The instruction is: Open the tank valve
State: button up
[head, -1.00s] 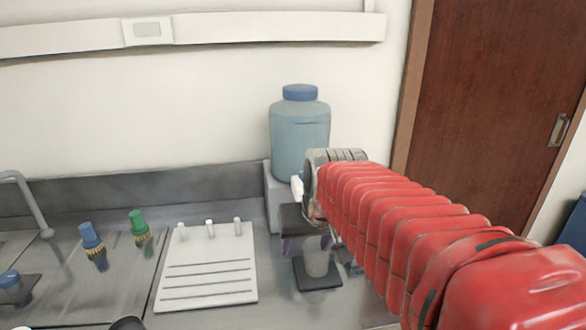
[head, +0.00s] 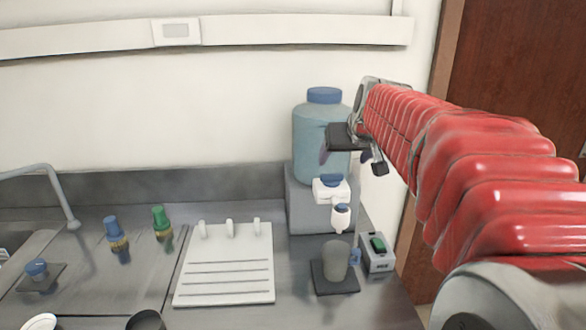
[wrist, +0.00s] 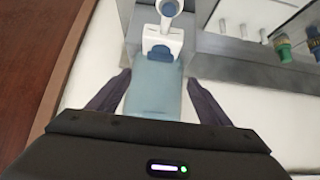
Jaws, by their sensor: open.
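A blue water tank (head: 312,140) with a blue cap stands on a grey stand against the wall. Its white valve (head: 331,191) with a blue top projects from the front near the bottom, and a white spout with a blue top hangs below it. In the wrist view the valve (wrist: 160,42) is at the top centre, beyond the fingertips, with the tank (wrist: 154,95) between the fingers in the picture. My gripper (head: 350,155) is open and empty, in front of the tank's right side and above the valve. It also shows in the wrist view (wrist: 155,90).
A grey cup (head: 335,262) stands on a dark pad below the spout. A small box with a green switch (head: 377,246) is to its right. A white rack (head: 228,270), blue and green taps and a sink faucet (head: 62,195) are on the left.

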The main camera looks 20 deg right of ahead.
aim_at(332, 174)
jog(key=shift+w+f, duration=0.1)
jog(key=shift+f, duration=0.05)
jog(key=x, duration=1.3)
jog(key=shift+w+f, duration=0.15)
jog(key=shift+f, duration=0.05)
jog(key=shift+c, duration=0.4)
jog(key=c, duration=1)
jog(key=shift+o, duration=0.2)
